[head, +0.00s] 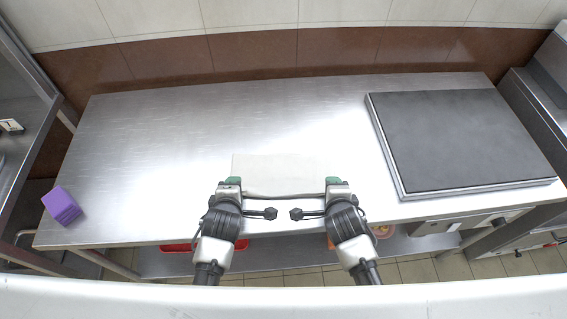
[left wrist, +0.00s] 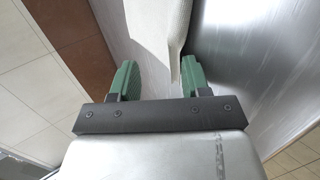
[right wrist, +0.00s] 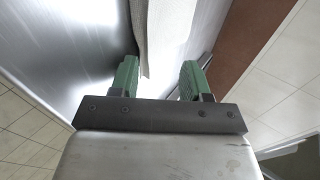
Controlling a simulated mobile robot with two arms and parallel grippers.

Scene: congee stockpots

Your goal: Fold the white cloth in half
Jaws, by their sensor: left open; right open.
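The white cloth (head: 280,170) lies on the steel table near its front edge, between and just beyond my two grippers. My left gripper (head: 233,182) is at the cloth's near left corner. In the left wrist view its green fingers (left wrist: 160,78) are apart, with the cloth's edge (left wrist: 160,25) reaching between them. My right gripper (head: 335,182) is at the near right corner. In the right wrist view its fingers (right wrist: 158,78) are apart, with the cloth's edge (right wrist: 168,40) between them. The cloth's near edge looks slightly raised or thick; whether the fingers touch it I cannot tell.
A large dark grey flat slab (head: 460,138) with a metal rim covers the table's right side. A purple block (head: 61,205) is at the left front corner. The steel table (head: 180,130) is clear left of and behind the cloth. A tiled wall (head: 300,50) stands behind.

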